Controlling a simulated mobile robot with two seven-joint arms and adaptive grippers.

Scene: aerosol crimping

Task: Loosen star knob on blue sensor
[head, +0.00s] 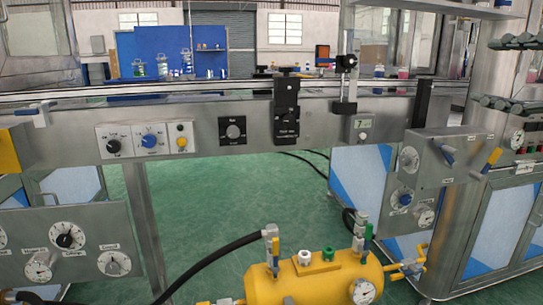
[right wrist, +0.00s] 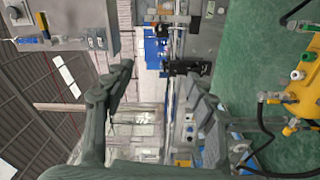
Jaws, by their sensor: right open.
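A black clamp head (head: 346,62) sits on an upright metal post (head: 347,85) above the conveyor rail, right of centre in the head view. A small part reaches out from its left side. I cannot clearly make out the blue of the sensor or the star's shape at this size. The post and clamp also show, turned sideways and small, near the top of the right wrist view. My right gripper (right wrist: 163,72) is open and empty, its two dark fingers wide apart. It is well away from the clamp. My left gripper is not in view.
The conveyor rail (head: 220,90) crosses the head view. A black box (head: 286,108) stands on it, left of the post. A control box (head: 438,158) with levers juts out at right. A yellow tank (head: 318,277) with valves stands low in front. Green floor lies between.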

